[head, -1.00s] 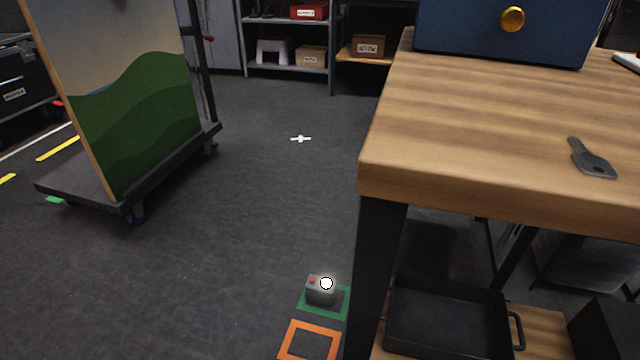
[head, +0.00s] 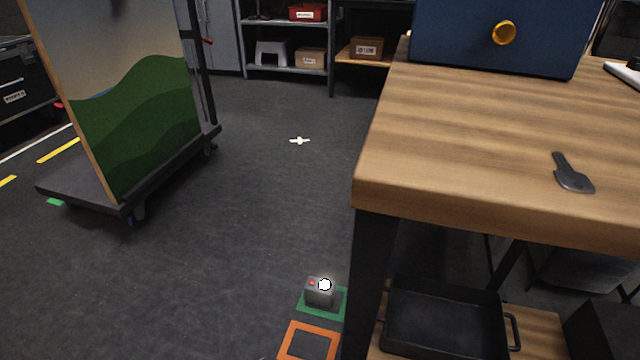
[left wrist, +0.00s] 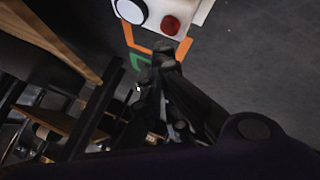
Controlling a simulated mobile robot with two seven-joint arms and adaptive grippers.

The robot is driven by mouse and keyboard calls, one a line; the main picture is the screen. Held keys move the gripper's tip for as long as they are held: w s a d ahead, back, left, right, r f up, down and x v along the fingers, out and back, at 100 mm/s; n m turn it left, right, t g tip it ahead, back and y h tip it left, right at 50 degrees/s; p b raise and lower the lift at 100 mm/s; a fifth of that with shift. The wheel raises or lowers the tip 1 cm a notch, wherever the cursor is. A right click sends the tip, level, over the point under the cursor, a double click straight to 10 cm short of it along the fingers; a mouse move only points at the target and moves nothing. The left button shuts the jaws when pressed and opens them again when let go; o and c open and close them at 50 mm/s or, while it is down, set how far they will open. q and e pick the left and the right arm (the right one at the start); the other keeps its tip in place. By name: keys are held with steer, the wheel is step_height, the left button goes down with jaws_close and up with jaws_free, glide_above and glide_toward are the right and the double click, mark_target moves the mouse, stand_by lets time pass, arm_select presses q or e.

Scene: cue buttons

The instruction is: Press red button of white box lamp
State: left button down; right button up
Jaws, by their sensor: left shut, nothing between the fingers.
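In the left wrist view a white box (left wrist: 151,24) shows at the top edge, partly cut off. It bears a red button (left wrist: 170,25) and, left of it, a round white lamp (left wrist: 130,10) with a dark rim. My left gripper (left wrist: 167,53) is shut and empty, its tips just below the red button in the picture. Whether they touch the box I cannot tell. In the head view a small grey box (head: 318,297) with a red button (head: 311,282) and a bright white lamp (head: 325,284) sits on a green floor square (head: 336,305). Neither gripper shows in the head view.
An orange floor outline (head: 290,340) lies in front of the green square. A trolley with a painted panel (head: 140,120) stands at left.

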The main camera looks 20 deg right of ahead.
arm_select(q)
step_height(320, 180, up, 6)
steer(key=p, duration=0.3)
steer(key=shift+f+p, duration=0.15)
steer(key=shift+p, duration=0.25)
steer(key=shift+f, duration=0.1)
